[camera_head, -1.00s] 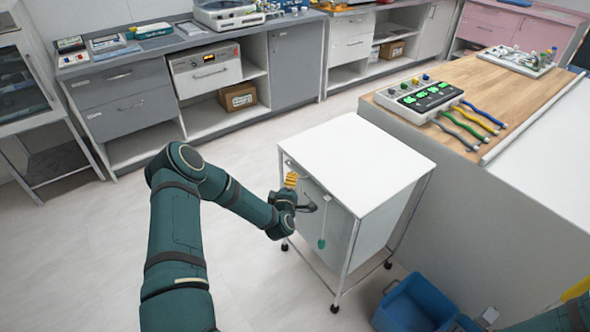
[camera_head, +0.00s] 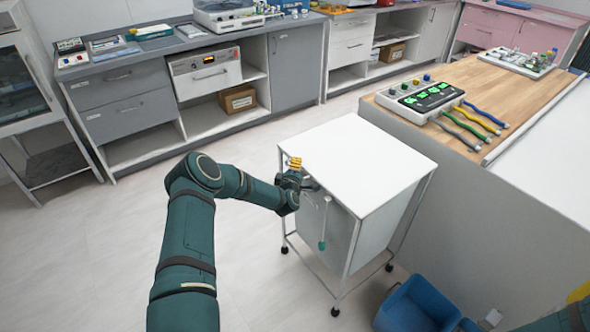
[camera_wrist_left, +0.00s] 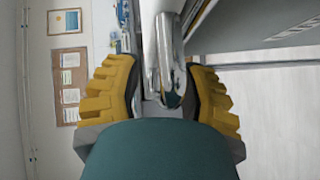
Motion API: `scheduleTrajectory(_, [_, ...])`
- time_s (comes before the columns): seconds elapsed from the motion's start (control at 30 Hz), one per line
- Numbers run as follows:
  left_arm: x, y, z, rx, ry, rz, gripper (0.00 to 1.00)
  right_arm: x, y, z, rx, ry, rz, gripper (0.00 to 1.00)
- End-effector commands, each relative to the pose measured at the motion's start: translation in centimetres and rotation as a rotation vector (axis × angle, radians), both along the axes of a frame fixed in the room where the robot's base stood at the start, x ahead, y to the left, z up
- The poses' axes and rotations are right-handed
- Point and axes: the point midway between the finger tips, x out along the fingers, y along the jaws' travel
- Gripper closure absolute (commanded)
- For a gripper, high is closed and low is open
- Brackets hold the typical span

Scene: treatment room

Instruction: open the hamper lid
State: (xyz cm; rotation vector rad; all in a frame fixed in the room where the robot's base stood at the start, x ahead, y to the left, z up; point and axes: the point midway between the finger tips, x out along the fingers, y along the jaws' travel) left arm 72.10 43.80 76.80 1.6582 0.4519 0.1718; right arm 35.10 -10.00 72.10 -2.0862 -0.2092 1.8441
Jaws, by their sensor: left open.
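The hamper is a white wheeled frame with a grey-white bag (camera_head: 380,235) and a flat white lid (camera_head: 355,155). The lid lies level on top and looks shut. A thin white stem with a teal end (camera_head: 322,244) hangs at its front side. My left gripper (camera_head: 303,179) is at the front left edge of the lid, with its jaws open. In the left wrist view a shiny metal part with a dark teal tip (camera_wrist_left: 172,98) lies between the yellow fingers of the left gripper (camera_wrist_left: 163,88). I cannot tell if they touch it. My right gripper is not clearly in view.
A blue bin (camera_head: 412,305) stands on the floor right of the hamper. A wood-topped counter (camera_head: 520,95) with a device and coloured cables is close on the right. Grey cabinets (camera_head: 125,100) line the back. The floor left of the hamper is clear.

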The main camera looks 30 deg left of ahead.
Motion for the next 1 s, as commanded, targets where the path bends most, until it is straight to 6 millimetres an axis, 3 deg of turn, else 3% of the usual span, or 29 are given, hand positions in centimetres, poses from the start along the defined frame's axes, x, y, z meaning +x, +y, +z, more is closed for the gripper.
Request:
scheduleTrajectory(0.03, [0.0,0.0,0.0,0.0,0.0,0.0,0.64,0.0,0.0,0.0,0.0,0.0,0.0,0.53])
scheduleTrajectory(0.13, [0.0,0.0,0.0,0.0,0.0,0.0,0.99,0.0,0.0,0.0,0.0,0.0,0.0,0.53])
scheduleTrajectory(0.67, [-0.1,0.0,0.8,0.006,0.014,0.0,1.0,-0.1,0.0,0.7,0.0,0.002,0.0,0.53])
scheduleTrajectory(0.87, [0.0,0.0,3.9,0.029,0.066,0.0,1.0,-0.4,0.1,2.8,0.002,0.011,0.002,0.53])
scheduleTrajectory(1.0, [0.2,-0.1,7.3,0.056,0.128,0.0,1.0,-0.7,0.1,5.1,0.004,0.018,0.004,0.53])
